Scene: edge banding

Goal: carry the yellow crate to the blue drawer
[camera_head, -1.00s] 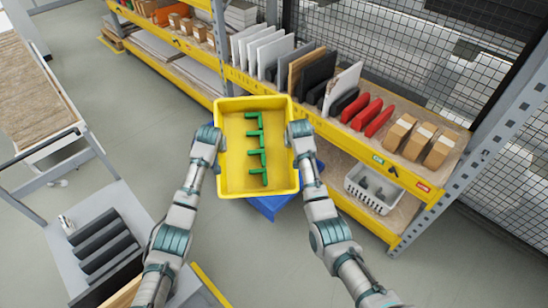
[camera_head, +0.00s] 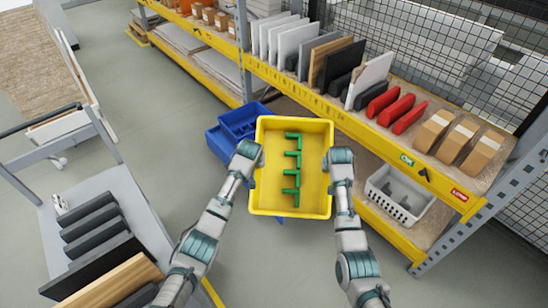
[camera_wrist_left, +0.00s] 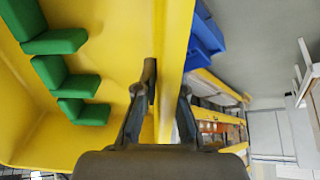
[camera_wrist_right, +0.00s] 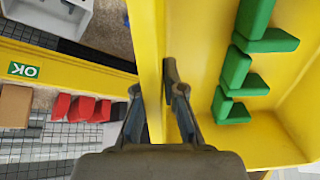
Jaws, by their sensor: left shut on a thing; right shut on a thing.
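The yellow crate (camera_head: 270,190) is held up between my two arms in the head view, with several green L-shaped pieces (camera_head: 292,160) in a row inside it. My left gripper (camera_wrist_left: 158,100) is shut on the crate's left wall, one finger inside and one outside. My right gripper (camera_wrist_right: 172,95) is shut on the opposite wall in the same way. The blue drawer (camera_head: 222,145) lies beyond the crate to its left, low by the shelf, and is partly hidden by the crate and my left arm. Blue also shows in the left wrist view (camera_wrist_left: 205,38).
A yellow-edged shelf (camera_head: 330,112) with panels, red pieces (camera_head: 390,108) and cardboard boxes (camera_head: 455,140) runs along the back and right. A white basket (camera_head: 398,195) sits on its lower level. A grey cart (camera_head: 120,190) with dark panels stands at left. Grey floor lies between.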

